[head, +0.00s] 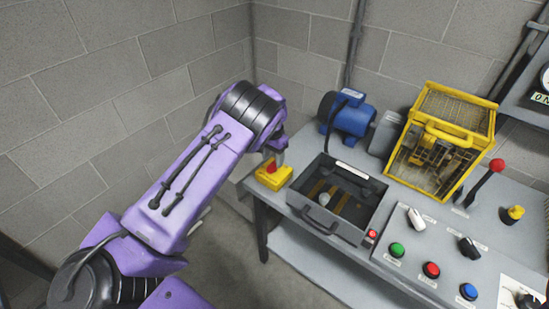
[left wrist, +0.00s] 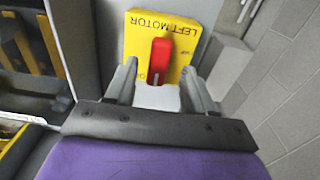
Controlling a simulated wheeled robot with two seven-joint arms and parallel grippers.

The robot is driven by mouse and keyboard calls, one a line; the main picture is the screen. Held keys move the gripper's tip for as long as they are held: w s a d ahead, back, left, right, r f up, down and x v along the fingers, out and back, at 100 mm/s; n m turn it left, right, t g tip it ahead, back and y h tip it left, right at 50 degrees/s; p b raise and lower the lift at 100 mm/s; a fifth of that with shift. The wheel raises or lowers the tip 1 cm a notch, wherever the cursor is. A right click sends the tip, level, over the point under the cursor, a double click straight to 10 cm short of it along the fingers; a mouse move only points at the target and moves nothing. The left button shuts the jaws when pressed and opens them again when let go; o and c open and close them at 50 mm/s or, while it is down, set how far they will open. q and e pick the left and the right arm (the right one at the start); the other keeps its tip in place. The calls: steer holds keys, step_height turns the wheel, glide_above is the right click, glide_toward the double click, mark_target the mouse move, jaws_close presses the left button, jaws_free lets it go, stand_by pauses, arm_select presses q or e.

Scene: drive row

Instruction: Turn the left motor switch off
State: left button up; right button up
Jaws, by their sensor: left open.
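The left motor switch is a yellow box (head: 279,182) with a red handle (head: 271,166), at the left end of the grey bench. In the left wrist view its plate (left wrist: 194,26) reads LEFT MOTOR, upside down. Its red handle (left wrist: 160,57) runs up and down in the picture, with a mark at its near end. My left gripper (left wrist: 160,72) is open, with one finger on each side of the handle's near part. I cannot tell whether the fingers touch it. In the head view this gripper (head: 276,146) is partly hidden by my arm.
A grey tray (head: 318,226) lies right of the switch, with a blue motor (head: 350,118) behind it. A yellow cage (head: 444,137), a red-knobbed lever (head: 484,183) and a button panel (head: 405,258) are further right. Block walls stand behind and left.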

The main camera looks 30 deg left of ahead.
mark_target(274, 163)
arm_select(q)
steer(key=f, duration=0.2)
steer(key=shift+w+a+f, duration=0.1)
steer(key=shift+w+f, duration=0.25)
steer(key=shift+f, duration=0.05)
steer(key=shift+w+f, duration=0.2)
steer(key=shift+f, duration=0.05)
steer(key=shift+s+d+r, duration=0.1)
steer(key=shift+d, duration=0.15)
steer(key=shift+s+r, duration=0.1)
steer(key=shift+s, duration=0.05)
steer(key=c, duration=0.3)
steer(key=shift+a, duration=0.1)
jaws_close()
arm_select(e)
steer(key=shift+w+r, duration=0.25)
steer(key=shift+w, duration=0.05)
